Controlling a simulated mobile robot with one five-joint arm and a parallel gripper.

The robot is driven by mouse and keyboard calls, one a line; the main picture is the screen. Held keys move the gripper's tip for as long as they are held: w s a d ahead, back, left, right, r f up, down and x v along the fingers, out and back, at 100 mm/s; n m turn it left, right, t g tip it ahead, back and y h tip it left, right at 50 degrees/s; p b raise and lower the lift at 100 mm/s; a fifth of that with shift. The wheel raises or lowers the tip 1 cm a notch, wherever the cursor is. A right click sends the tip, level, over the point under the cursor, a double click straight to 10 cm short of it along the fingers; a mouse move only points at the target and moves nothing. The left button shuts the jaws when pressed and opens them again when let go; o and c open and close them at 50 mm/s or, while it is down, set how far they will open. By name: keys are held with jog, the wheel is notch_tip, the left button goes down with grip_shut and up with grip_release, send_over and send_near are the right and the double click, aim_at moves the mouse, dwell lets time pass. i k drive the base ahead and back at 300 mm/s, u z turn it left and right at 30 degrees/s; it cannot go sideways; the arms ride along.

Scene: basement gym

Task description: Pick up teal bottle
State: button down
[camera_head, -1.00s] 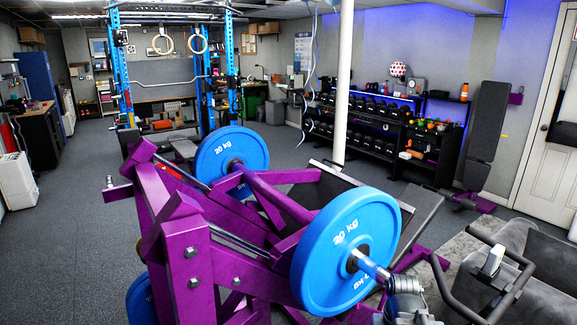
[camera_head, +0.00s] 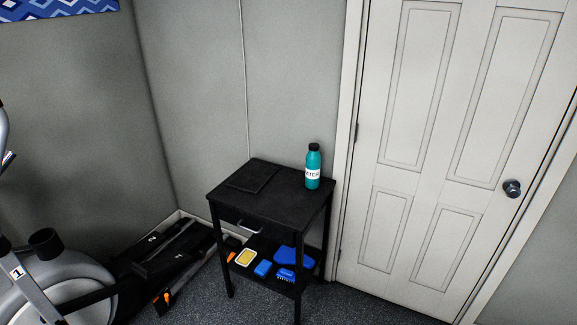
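The teal bottle (camera_head: 313,172) has a black cap and a white label. It stands upright on the right part of a small black table (camera_head: 265,202), close to the wall by the door frame. My gripper is not in view.
A dark folded cloth or pad (camera_head: 252,177) lies on the table's left part. Blue brushes (camera_head: 286,275) and other small items sit on its lower shelf. Exercise equipment (camera_head: 65,285) stands at the lower left. A white door (camera_head: 430,130) is on the right. Carpet in front looks clear.

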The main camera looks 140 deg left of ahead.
aim_at(313, 159)
jog(key=u, duration=4.3)
